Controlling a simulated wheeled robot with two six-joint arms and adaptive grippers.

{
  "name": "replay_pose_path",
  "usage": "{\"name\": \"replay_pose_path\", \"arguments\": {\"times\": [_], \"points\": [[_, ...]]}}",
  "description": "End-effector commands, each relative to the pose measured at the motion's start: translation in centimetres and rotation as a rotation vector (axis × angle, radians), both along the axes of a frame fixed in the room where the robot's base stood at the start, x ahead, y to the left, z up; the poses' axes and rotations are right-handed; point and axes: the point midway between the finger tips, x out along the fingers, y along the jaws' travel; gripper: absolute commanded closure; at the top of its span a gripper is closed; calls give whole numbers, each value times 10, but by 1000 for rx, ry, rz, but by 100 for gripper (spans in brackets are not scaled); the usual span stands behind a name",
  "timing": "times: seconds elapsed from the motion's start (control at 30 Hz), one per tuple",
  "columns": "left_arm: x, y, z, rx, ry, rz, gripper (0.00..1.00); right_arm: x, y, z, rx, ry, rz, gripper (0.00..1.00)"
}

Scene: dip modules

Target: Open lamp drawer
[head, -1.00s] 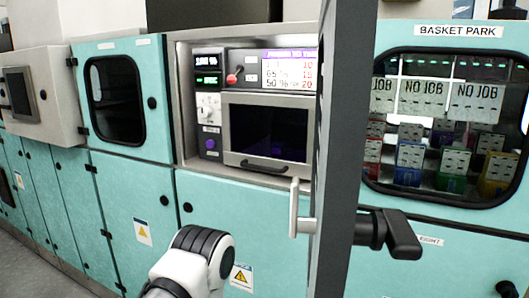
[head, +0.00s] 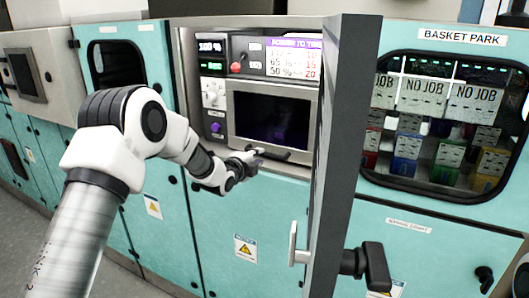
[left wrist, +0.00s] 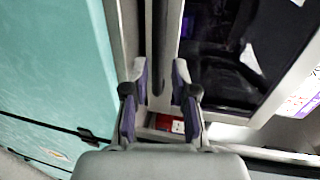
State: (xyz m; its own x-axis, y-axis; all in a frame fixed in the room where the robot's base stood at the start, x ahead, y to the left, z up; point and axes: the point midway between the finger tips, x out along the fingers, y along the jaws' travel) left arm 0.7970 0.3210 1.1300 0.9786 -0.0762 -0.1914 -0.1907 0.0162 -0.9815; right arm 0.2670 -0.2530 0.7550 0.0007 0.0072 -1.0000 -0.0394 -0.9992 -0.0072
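The lamp drawer front (head: 272,117) is a grey metal frame around a dark window, set in the control panel. It looks flush with the panel. Its black handle (head: 292,156) runs along the lower edge, partly hidden by my left gripper (head: 252,158). The gripper is at the handle's left part. In the left wrist view, the fingers of the left gripper (left wrist: 158,72) are apart, with purple pads facing each other. The dark bar of the handle (left wrist: 158,45) shows between the fingertips, with gaps at its sides. My right gripper is not in view.
Knobs and a display (head: 283,57) surround the drawer. The basket park window (head: 440,120) is at the right.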

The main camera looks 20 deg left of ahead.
Motion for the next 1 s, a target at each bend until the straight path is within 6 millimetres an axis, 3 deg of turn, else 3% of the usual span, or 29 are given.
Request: {"name": "replay_pose_path", "arguments": {"times": [0.13, 0.3, 0.57, 0.63, 0.67, 1.0], "points": [[30, -3, -4, 2, 1, 0, 74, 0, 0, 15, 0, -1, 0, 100], [49, -5, -9, 1, 1, -1, 74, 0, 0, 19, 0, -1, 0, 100], [52, -5, -11, 0, 2, -1, 74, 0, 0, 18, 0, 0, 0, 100], [52, -5, -11, 0, 2, -1, 95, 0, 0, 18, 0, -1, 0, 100], [52, -5, -12, -1, 2, -1, 100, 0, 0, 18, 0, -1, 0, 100], [51, -5, -12, -1, 3, 0, 100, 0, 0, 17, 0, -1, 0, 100]]}}
